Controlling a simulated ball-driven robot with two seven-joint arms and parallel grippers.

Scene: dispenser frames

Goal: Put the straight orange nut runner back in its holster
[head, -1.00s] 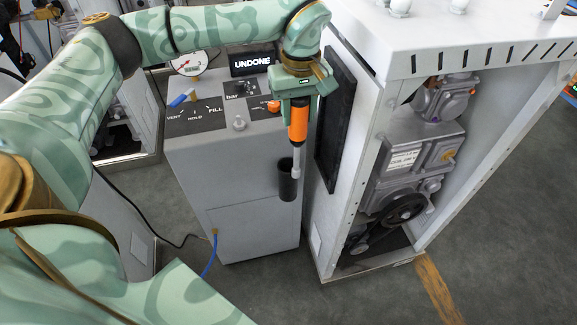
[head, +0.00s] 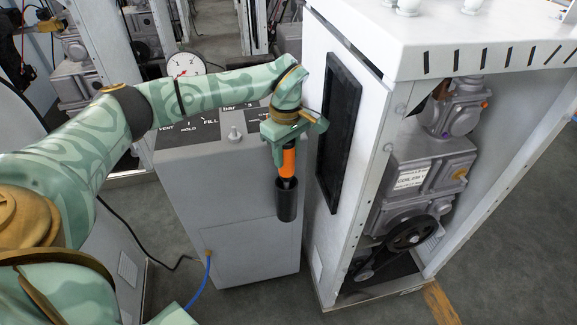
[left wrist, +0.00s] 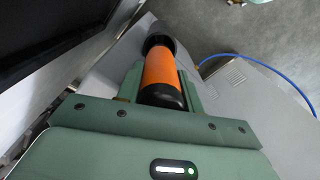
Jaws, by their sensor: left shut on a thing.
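The straight orange nut runner (head: 288,160) hangs upright with its lower end inside the black cup-shaped holster (head: 287,203) on the grey test cabinet's front. My left gripper (head: 288,147) is shut on the nut runner's upper body, above the holster. In the left wrist view the orange body (left wrist: 160,72) lies between the fingers, and the dark holster rim (left wrist: 158,40) shows around its far end. The tool's metal shaft is hidden in the holster. My right gripper is not in view.
The grey cabinet (head: 235,215) has a labelled top panel and a dial gauge (head: 186,66) behind it. Close on the right stands a white pump housing (head: 470,40) with a black side panel (head: 338,130). A blue hose (head: 203,280) runs down to the floor.

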